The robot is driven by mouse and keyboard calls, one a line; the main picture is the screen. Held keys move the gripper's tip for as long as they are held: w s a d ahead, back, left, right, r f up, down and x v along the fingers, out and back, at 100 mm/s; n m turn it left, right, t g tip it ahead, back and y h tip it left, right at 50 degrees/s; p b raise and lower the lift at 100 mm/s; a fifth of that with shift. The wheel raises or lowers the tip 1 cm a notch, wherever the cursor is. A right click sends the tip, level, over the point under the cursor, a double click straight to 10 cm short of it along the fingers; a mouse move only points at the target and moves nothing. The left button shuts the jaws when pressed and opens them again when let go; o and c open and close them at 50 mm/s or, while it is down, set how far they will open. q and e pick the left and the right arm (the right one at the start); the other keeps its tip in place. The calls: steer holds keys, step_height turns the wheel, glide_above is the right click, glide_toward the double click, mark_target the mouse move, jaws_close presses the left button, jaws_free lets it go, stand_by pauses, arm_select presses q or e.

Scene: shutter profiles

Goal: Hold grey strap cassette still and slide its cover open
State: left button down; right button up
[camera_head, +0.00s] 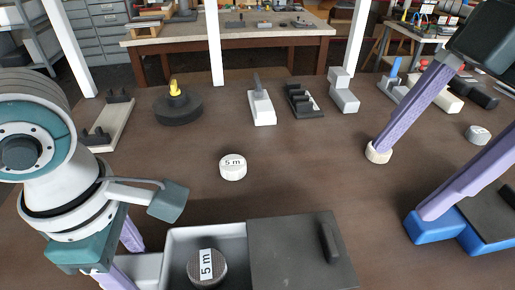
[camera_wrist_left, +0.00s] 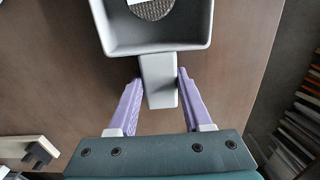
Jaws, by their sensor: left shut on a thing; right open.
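The grey strap cassette (camera_head: 205,238) is at the bottom of the head view. Its flat dark-grey cover (camera_head: 285,255), with an upright black handle (camera_head: 328,243), lies to the right, leaving the left compartment uncovered. In the left wrist view, my left gripper (camera_wrist_left: 160,82) is shut on the grey block (camera_wrist_left: 158,95) projecting from the cassette's end wall (camera_wrist_left: 160,50). My right gripper (camera_head: 399,184) is open and empty, right of and beyond the cover, fingers wide apart.
A blue tray-like object (camera_head: 485,238) lies below the right gripper's nearer finger, and a cream round piece (camera_head: 378,153) is at the other fingertip. A black disc (camera_head: 178,108) and several grey fixtures stand farther back. The middle table is mostly clear.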

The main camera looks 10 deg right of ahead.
arm_select(q)
steer(key=shift+c, duration=1.3)
jaws_free()
step_height(320, 180, up, 7)
steer(key=p, duration=0.5)
steer(key=shift+r, duration=0.1)
steer(key=shift+s, duration=0.1)
